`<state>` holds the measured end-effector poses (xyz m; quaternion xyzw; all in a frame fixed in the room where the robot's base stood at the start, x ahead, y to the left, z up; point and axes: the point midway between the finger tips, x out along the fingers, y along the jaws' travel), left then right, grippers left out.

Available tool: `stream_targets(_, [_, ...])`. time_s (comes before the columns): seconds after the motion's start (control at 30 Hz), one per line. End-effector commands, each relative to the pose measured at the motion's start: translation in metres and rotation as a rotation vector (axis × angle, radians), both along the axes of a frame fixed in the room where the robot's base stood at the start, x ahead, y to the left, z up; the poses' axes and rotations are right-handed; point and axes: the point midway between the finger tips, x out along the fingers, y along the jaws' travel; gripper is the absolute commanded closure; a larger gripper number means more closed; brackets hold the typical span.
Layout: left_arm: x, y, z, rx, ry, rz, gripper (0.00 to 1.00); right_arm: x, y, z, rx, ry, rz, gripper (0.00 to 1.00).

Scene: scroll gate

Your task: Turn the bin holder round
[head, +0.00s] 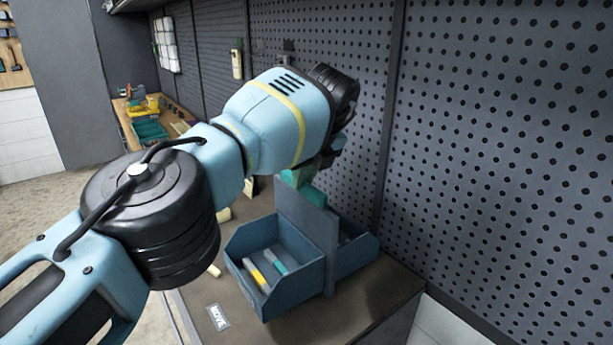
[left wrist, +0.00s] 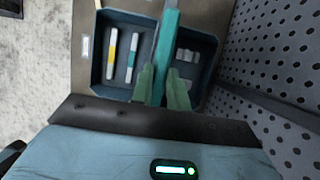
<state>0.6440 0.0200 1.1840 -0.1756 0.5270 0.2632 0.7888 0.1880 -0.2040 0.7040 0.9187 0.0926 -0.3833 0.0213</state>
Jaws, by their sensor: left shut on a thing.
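The bin holder (head: 297,292) is blue-grey, with an open bin on each side of a tall middle panel (head: 308,228). It stands upright on the bench top. The near bin holds a yellow-and-white stick (head: 257,276) and a teal-and-white stick (head: 276,262). In the left wrist view (left wrist: 204,97) the other bin holds small pale pieces (left wrist: 187,57). A teal grip (left wrist: 168,28) runs along the panel's top. My left gripper (head: 301,181) is shut on this grip from above; its green fingers show on both sides of it in the left wrist view (left wrist: 164,88). My right gripper is out of view.
A perforated wall (head: 500,150) rises close behind and right of the holder. A "MOVE" label (head: 218,316) lies on the bench top (head: 375,305), whose right edge is near. A green tray (head: 150,131) and yellow tool stand farther back left.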

Motion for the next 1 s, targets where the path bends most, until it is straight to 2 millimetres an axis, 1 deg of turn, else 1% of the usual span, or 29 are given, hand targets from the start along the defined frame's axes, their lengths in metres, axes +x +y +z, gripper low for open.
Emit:
stream_targets(0.7, [0.0009,0.0021,0.0005,-0.001,-0.002,0.030,1.00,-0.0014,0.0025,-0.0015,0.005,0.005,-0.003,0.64])
stream_targets(0.73, [0.0010,0.0021,0.0005,-0.001,-0.002,0.030,0.80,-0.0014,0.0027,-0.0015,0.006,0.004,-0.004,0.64])
stream_targets(0.8, [0.0009,0.0021,0.0004,-0.001,-0.002,0.030,0.71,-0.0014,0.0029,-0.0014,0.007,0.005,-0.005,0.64])
stream_targets(0.87, [0.0009,0.0020,0.0004,0.000,-0.001,0.029,0.63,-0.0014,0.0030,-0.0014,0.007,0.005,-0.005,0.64])
stream_targets(1.0, [0.0008,0.0018,0.0003,0.000,-0.001,0.027,0.62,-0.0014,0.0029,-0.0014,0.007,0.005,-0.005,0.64])
